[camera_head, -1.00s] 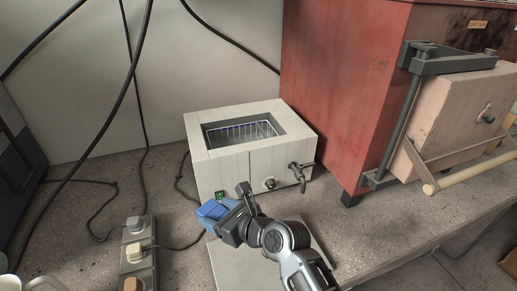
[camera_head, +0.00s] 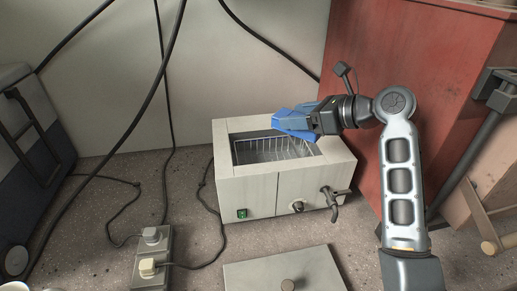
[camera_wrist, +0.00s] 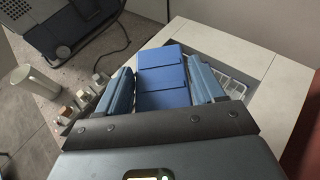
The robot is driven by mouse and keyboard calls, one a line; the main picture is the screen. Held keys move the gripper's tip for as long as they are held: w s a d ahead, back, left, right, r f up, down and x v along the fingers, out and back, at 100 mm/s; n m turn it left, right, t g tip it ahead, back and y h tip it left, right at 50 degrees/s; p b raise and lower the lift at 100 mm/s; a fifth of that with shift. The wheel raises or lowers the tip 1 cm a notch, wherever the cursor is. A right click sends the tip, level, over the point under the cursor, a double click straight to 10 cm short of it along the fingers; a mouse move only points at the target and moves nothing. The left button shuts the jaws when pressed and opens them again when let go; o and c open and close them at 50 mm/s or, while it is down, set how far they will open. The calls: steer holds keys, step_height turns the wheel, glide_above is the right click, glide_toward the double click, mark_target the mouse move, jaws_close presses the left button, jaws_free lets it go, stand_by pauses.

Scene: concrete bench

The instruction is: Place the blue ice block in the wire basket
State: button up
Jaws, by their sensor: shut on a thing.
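The blue ice block (camera_head: 294,122) is held between the fingers of my gripper (camera_head: 306,120), above the right rear part of the water bath's opening. In the wrist view the ice block (camera_wrist: 163,80) sits between both blue-grey fingers of my gripper (camera_wrist: 163,88). The wire basket (camera_head: 270,151) sits inside the opening of the white box-shaped bath (camera_head: 248,190). The block and gripper cover its far right part. In the wrist view a bit of the basket (camera_wrist: 238,84) shows to the right of the gripper.
A flat lid with a knob (camera_head: 285,275) lies on the bench in front of the bath. A tap (camera_head: 335,198) sticks out of the bath's front. A power strip (camera_head: 152,255) and cables lie at left. A red cabinet (camera_head: 420,60) stands close on the right.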

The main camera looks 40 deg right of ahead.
steer(key=w+f, duration=1)
steer(key=shift+w+a+f, duration=0.15)
steer(key=shift+w+a, duration=0.05)
steer(key=shift+a, duration=0.05)
steer(key=shift+f+p, duration=0.4)
steer(key=shift+f, duration=0.2)
steer(key=o, duration=1.2)
steer(key=v, duration=0.6)
steer(key=r+v, duration=0.1)
steer(key=v, duration=0.5)
steer(key=shift+r+b, duration=0.2)
steer(key=shift+b, duration=0.2)
